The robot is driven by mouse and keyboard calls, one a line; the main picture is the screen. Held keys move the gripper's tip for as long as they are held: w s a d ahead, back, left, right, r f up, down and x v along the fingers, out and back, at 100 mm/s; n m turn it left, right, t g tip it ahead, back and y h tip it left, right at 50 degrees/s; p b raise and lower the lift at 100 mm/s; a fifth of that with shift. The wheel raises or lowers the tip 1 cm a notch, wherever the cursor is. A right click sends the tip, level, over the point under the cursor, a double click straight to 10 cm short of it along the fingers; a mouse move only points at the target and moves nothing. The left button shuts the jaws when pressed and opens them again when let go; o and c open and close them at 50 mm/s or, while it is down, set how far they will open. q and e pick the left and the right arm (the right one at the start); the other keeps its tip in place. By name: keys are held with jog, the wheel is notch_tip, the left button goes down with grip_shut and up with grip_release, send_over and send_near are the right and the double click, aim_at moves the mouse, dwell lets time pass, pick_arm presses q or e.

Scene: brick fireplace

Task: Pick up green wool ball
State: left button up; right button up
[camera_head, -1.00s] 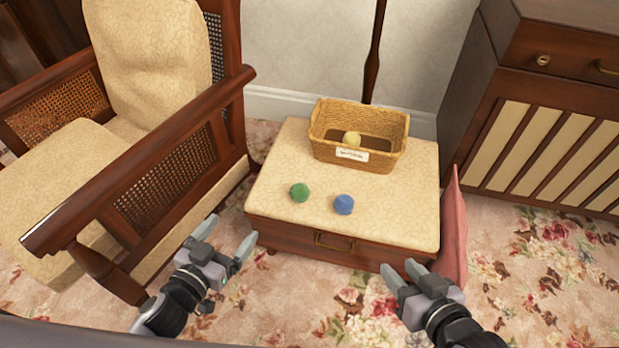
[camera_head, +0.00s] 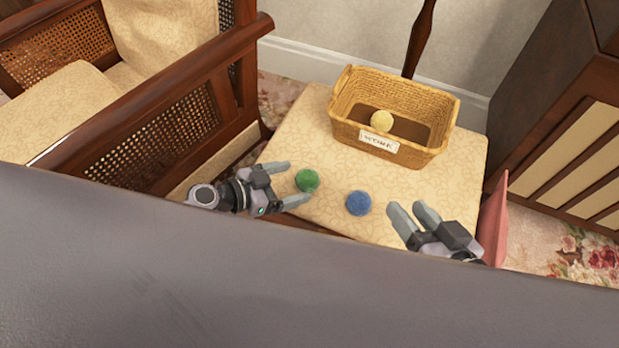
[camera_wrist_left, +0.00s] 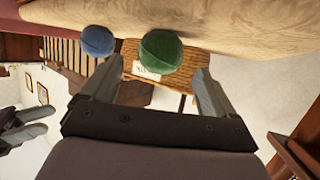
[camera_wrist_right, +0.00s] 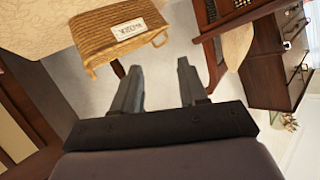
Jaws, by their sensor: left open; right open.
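The green wool ball (camera_head: 307,180) sits on the cream cushioned top of the low stool (camera_head: 300,133), left of the blue wool ball (camera_head: 359,203). My left gripper (camera_head: 298,184) is open, its fingertips pointing right, close to the green ball and seemingly on either side of it. In the left wrist view the green ball (camera_wrist_left: 161,51) shows between and beyond the open fingers, with the blue ball (camera_wrist_left: 97,41) beside it. Contact cannot be told. My right gripper (camera_head: 408,209) is open and empty, right of the blue ball.
A wicker basket (camera_head: 351,92) with a yellow ball (camera_head: 381,121) inside stands at the back of the stool. A wooden armchair (camera_head: 165,125) is close on the left. A dark cabinet (camera_head: 545,100) stands at right. A pink item (camera_head: 494,220) leans at the stool's right side.

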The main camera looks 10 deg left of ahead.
aim_at(299, 181)
pick_arm(q)
jog(key=b+x, duration=0.2)
jog(key=x, duration=0.2)
jog(key=shift+f+b, duration=0.3)
jog(key=shift+b, duration=0.1)
jog(key=shift+w+d, duration=0.3)
jog(key=shift+d, duration=0.1)
jog(key=c, duration=1.1)
